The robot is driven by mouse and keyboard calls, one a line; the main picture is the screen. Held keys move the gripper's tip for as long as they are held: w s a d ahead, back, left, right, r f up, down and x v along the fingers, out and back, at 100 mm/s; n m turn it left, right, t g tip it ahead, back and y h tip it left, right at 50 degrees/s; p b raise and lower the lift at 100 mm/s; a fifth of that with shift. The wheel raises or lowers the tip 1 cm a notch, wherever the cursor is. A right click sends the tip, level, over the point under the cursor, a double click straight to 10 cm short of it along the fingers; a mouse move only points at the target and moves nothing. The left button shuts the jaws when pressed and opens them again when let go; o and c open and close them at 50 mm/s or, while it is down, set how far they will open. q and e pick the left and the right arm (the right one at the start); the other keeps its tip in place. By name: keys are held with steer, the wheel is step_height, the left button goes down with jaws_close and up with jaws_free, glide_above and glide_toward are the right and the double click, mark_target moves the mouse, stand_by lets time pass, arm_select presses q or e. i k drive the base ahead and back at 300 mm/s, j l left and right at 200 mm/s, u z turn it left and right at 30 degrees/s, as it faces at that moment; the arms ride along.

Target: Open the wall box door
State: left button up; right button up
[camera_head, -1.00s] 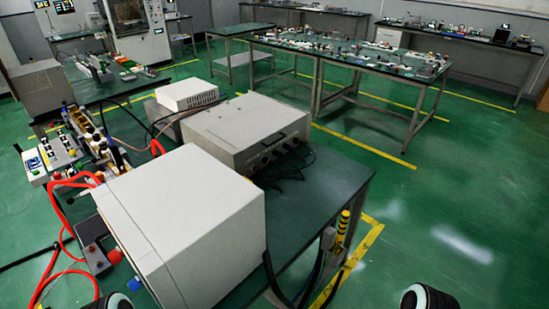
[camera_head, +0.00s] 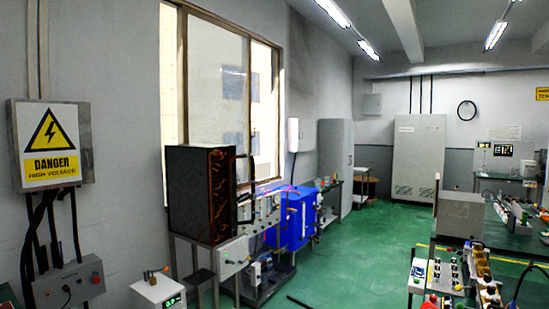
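A grey wall box (camera_head: 87,140) with a yellow and white "DANGER HIGH VOLTAGE" sign (camera_head: 49,148) hangs on the left wall. Its front door looks shut. Thick black cables run down from its underside to a smaller grey box (camera_head: 68,284) below. A second, small grey box (camera_head: 372,104) is on the far wall, left of the tall cabinet. Neither of my grippers shows in the head view.
A dark finned unit (camera_head: 202,190) stands on a frame below the window, beside blue equipment (camera_head: 297,215). A white box with a green display (camera_head: 158,291) stands at the front. Benches with equipment (camera_head: 490,238) line the right. Green floor (camera_head: 365,260) is open in the middle.

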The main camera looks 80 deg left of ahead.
mark_target(53, 140)
steer(key=u, duration=0.45)
steer(key=l+u, duration=0.1)
steer(key=u, duration=0.75)
steer(key=k+u, duration=0.1)
steer(key=u, duration=0.75)
steer(key=k+u, duration=0.1)
steer(key=u, duration=0.8)
steer(key=i+l+u, duration=0.1)
steer(key=u, duration=0.35)
steer(key=i+l+u, duration=0.1)
steer(key=u, duration=0.35)
steer(key=i+j, duration=0.25)
steer(key=j, duration=0.2)
steer(key=i+j+z, duration=0.4)
steer(key=i+j, duration=0.45)
steer(key=i, duration=0.15)
steer(key=i+l, duration=0.1)
steer(key=i, duration=0.7)
steer(key=i+l+z, duration=0.1)
steer(key=i, duration=0.7)
steer(key=i+l+u, duration=0.1)
steer(key=i+u, duration=0.25)
steer(key=i+l+u, duration=0.2)
steer(key=u, duration=0.15)
steer(key=i+l+u, duration=0.35)
